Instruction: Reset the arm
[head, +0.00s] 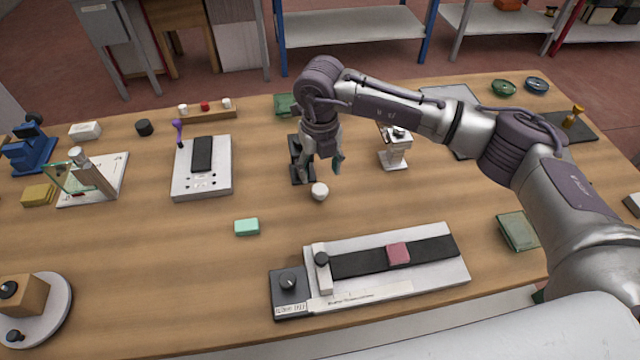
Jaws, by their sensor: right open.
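My right arm reaches in from the right over the wooden table. My right gripper (322,166) points down, open, near the table's middle. A small white round knob-like object (320,191) is just below its fingertips in the picture; I cannot tell whether they touch. Nothing shows between the fingers. A black stand (296,162) is partly hidden behind the gripper. My left gripper is not in view.
A long white fixture (440,273) with a black strip and pink block (398,253) lies in front. A mint block (246,227) sits left of it. A white panel (186,185) and a glass stand (70,178) are further left. Table between them is clear.

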